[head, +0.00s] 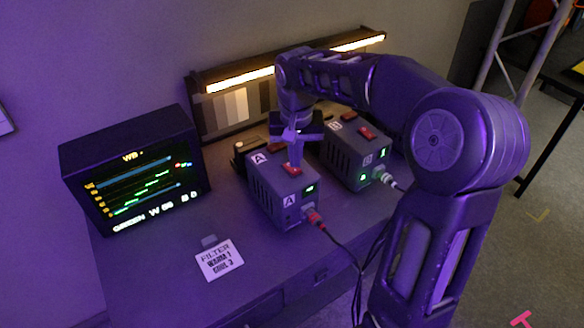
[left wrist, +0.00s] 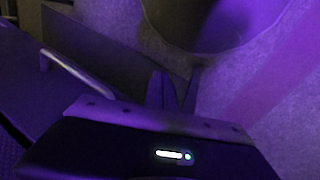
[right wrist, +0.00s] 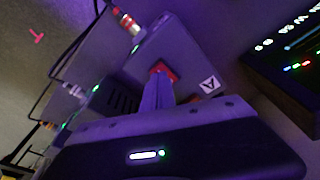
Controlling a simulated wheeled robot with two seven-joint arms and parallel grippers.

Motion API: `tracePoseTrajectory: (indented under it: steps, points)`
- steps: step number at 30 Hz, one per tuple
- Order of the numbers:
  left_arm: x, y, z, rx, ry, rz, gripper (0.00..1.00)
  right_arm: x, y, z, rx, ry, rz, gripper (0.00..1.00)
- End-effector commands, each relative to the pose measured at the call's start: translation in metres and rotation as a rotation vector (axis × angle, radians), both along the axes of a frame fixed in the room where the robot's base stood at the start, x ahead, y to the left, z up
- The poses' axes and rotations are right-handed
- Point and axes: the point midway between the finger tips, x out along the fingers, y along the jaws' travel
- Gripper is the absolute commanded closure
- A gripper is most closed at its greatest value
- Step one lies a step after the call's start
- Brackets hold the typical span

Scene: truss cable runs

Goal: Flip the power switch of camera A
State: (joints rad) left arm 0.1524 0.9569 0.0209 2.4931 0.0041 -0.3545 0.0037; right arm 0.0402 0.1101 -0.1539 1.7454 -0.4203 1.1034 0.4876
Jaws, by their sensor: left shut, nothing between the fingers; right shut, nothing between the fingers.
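Camera A's box (head: 280,198) stands on the desk with A labels, a lit green indicator and a red cable plug on its front. Its red power switch (head: 290,169) is on the top face. My right gripper (head: 296,160) is shut and points down, its fingertips at the switch. In the right wrist view the shut fingers (right wrist: 158,92) reach the red switch (right wrist: 163,70) and partly cover it; whether they press it I cannot tell. My left gripper (left wrist: 170,92) shows only in the left wrist view, shut and empty, away from the boxes.
A second box (head: 357,160) with a red switch and a white plug stands right of camera A. A monitor (head: 135,172) stands at the left, and a filter card (head: 220,260) lies in front. A lit chart panel (head: 235,108) is behind. Cables hang at the desk's front.

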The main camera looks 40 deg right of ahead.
Motion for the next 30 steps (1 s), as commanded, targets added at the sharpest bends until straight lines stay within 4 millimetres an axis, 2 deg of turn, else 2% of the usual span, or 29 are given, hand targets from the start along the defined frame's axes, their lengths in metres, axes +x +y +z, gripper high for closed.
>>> tracePoseTrajectory:
  steps: [30]
  points:
    - [0.0,0.0,-0.01,0.0,0.0,0.0,1.0,0.0,0.0,-0.014,0.0,0.0,0.0,1.0]
